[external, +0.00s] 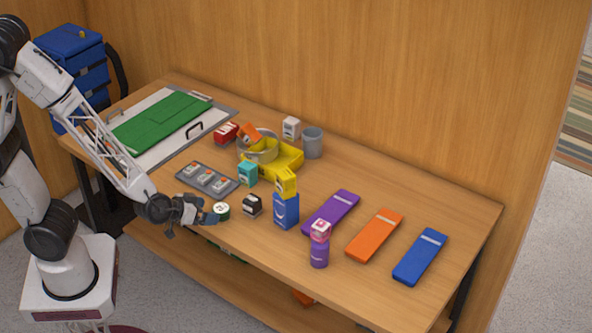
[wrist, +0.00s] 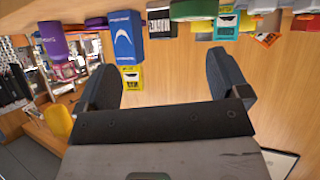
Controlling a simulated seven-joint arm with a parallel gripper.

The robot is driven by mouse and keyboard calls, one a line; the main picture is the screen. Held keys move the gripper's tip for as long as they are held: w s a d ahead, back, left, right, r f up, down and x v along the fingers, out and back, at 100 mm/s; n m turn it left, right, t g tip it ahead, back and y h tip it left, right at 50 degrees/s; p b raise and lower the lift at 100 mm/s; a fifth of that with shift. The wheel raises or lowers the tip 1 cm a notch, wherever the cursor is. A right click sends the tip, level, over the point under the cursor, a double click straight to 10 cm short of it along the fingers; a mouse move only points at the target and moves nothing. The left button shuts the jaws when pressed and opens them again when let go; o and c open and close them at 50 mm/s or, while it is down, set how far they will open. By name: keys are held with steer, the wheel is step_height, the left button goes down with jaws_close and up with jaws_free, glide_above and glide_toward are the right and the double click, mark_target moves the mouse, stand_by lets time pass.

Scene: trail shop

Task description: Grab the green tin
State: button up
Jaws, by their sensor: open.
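The green tin (external: 221,211) is a small round tin with a white top, standing near the front edge of the table. In the wrist view the green tin (wrist: 194,10) shows at the top edge, partly cut off, beyond my fingertips. My gripper (external: 206,212) is low at the table's front edge, just left of the tin. The wrist view shows my gripper (wrist: 170,80) with its two fingers wide apart and nothing between them. I cannot tell the exact gap between the fingers and the tin.
A black box (external: 251,206) stands right of the tin, then a blue box (external: 286,212) with a yellow box (external: 286,181) on top. A teal box (external: 247,174) and a grey tray (external: 207,179) are behind. Purple, orange and blue slabs lie at right.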

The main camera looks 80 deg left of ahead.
mark_target(219, 209)
steer(key=shift+s+a+f+n+y, duration=0.25)
steer(key=shift+a+f+y, duration=0.45)
steer(key=shift+y, duration=0.1)
steer(key=shift+s+a+f+n+y, duration=0.25)
steer(key=shift+a+f+y, duration=0.35)
steer(key=shift+y, duration=0.2)
steer(key=shift+w+f, duration=0.1)
steer(key=shift+x, duration=1.15)
steer(key=shift+a+f, duration=0.1)
steer(key=shift+x, duration=2.55)
steer(key=c, duration=1)
